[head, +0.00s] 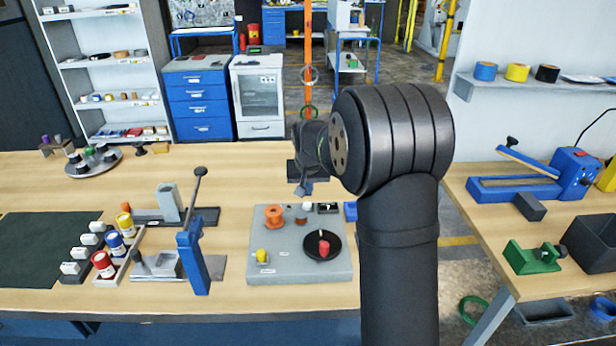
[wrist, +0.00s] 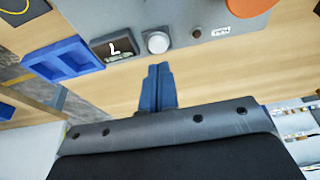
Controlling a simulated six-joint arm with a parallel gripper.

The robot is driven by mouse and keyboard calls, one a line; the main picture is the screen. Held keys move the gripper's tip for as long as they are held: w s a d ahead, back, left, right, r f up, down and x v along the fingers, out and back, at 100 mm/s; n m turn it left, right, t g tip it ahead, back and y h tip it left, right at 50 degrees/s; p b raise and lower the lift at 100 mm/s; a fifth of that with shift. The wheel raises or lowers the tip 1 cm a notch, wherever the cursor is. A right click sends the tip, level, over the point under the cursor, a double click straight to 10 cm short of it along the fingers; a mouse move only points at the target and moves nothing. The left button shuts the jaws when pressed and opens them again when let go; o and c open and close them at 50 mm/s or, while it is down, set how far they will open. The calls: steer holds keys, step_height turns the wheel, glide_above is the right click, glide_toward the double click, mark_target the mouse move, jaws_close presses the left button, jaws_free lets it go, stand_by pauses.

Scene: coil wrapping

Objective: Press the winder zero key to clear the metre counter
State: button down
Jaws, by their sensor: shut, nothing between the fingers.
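The winder is a grey plate (head: 262,228) on the wooden bench in the head view, with an orange spool (head: 274,215) and a black disc with a red knob (head: 323,248). In the wrist view a round white key (wrist: 158,42) sits at the plate's edge beside a small dark counter display (wrist: 118,47). The display's digits are unclear. My gripper (head: 305,190) hangs over the plate's back edge. In the wrist view its blue fingers (wrist: 158,70) are together and empty. Their tips appear just short of the key; I cannot tell the height between them.
A blue tray (wrist: 62,60) lies beside the display. In the head view a blue lever stand (head: 193,262) stands left of the plate, with a rack of coloured rolls (head: 122,245) beyond it. The bench between stand and plate is clear.

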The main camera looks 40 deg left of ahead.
mark_target(308, 205)
steer(key=shift+f, duration=1.7)
steer(key=shift+d+f, duration=0.15)
steer(key=shift+f, duration=0.9)
steer(key=shift+s, duration=0.1)
steer(key=shift+r, duration=0.5)
steer(key=w+a+v, duration=0.1)
steer(key=v, duration=1.2)
steer(key=shift+r, duration=0.65)
